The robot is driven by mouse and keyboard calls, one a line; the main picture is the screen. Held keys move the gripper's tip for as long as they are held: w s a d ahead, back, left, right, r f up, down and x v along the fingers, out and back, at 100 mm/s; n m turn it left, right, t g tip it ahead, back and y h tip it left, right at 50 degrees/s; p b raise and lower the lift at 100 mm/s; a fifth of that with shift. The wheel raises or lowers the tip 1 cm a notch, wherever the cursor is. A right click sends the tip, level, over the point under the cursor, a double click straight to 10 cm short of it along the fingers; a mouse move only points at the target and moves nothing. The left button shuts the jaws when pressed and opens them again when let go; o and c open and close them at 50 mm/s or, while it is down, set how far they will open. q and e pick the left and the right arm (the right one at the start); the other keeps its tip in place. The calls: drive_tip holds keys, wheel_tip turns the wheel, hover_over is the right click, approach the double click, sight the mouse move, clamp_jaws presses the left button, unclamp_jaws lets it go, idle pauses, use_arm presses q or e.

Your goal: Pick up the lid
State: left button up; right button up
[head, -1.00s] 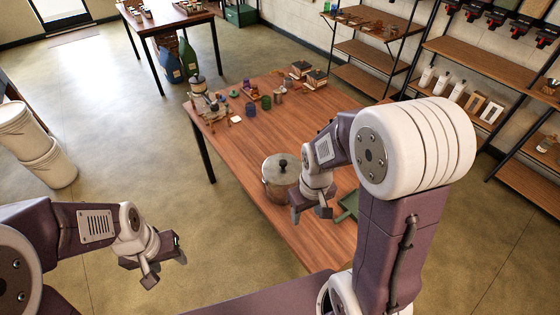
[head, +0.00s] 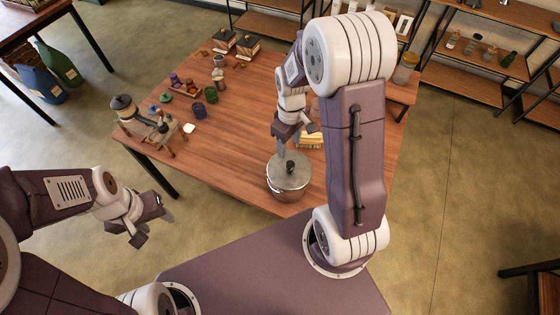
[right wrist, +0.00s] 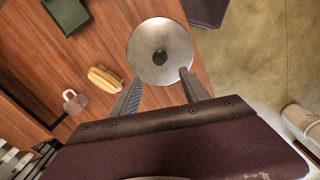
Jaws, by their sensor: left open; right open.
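The lid (head: 298,172) is a round grey metal disc with a dark knob (head: 290,166). It sits on a metal pot (head: 290,190) near the front edge of the wooden table. In the right wrist view the lid (right wrist: 160,50) shows from above, just beyond my fingertips. My right gripper (head: 292,142) is open and empty, above the far side of the lid; in its wrist view the fingers (right wrist: 160,78) are spread apart with nothing between them. My left gripper (head: 152,222) is open and empty, off the table to the left.
A brush (right wrist: 105,79) and a green tray (right wrist: 67,14) lie on the table near the pot. A small grinder-like machine (head: 150,122), several cups and boxes stand on the left and far parts of the table (head: 235,150). The table's middle is clear.

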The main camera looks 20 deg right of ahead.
sight(290, 164)
drive_tip(key=shift+s+d+f, duration=0.45)
drive_tip(key=shift+s+f, duration=0.4)
drive_tip(key=shift+w+f+p, duration=0.15)
drive_tip(key=shift+f+p, duration=0.05)
drive_tip(key=shift+f, duration=0.3)
drive_tip(key=shift+w+f+p, duration=0.15)
drive_tip(key=shift+f, duration=0.35)
drive_tip(key=shift+w+a+f, duration=0.15)
drive_tip(key=shift+w+a, duration=0.1)
drive_tip(key=shift+w, duration=0.05)
drive_tip(key=f, duration=0.2)
drive_tip(key=s+f+p, duration=0.1)
drive_tip(key=f, duration=0.1)
drive_tip(key=shift+f, duration=0.3)
drive_tip(key=shift+w+f, duration=0.1)
drive_tip(key=shift+f, duration=0.05)
use_arm(q)
drive_tip(key=shift+s+d+r, duration=0.15)
drive_tip(key=shift+s+r, duration=0.05)
drive_tip(key=shift+r, duration=0.35)
drive_tip(key=shift+s+d+r, duration=0.15)
drive_tip(key=shift+r, duration=0.4)
use_arm(e)
drive_tip(key=shift+w, duration=0.15)
drive_tip(key=shift+c, duration=0.3)
